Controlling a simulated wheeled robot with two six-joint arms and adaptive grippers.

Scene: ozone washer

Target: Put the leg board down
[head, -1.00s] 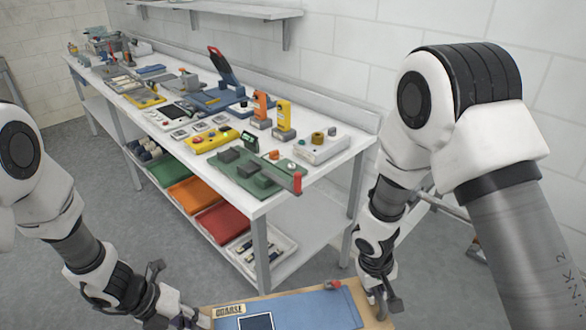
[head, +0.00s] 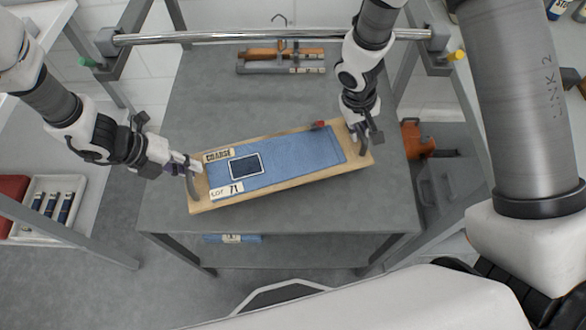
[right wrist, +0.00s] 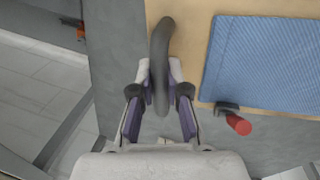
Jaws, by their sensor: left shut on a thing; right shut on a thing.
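The leg board (head: 282,178) is a long wooden board with a blue garment laid on it. Labels reading COARSE and LOT 71 and a dark patch sit at its left end. It is tilted in the head view, its right end farther away. My left gripper (head: 193,172) is shut on the handle at the board's left end. My right gripper (head: 360,138) is shut on the dark curved handle (right wrist: 161,68) at the right end, seen closely in the right wrist view. The board is over the grey table (head: 330,215); I cannot tell whether it touches.
A metal rail (head: 270,35) crosses the back of the grey table. A wooden tool (head: 280,54) lies at the back. A red clip (head: 319,124) sits at the board's far edge. An orange object (head: 414,140) stands right of the table. Shelving with a white tray (head: 55,206) is at the left.

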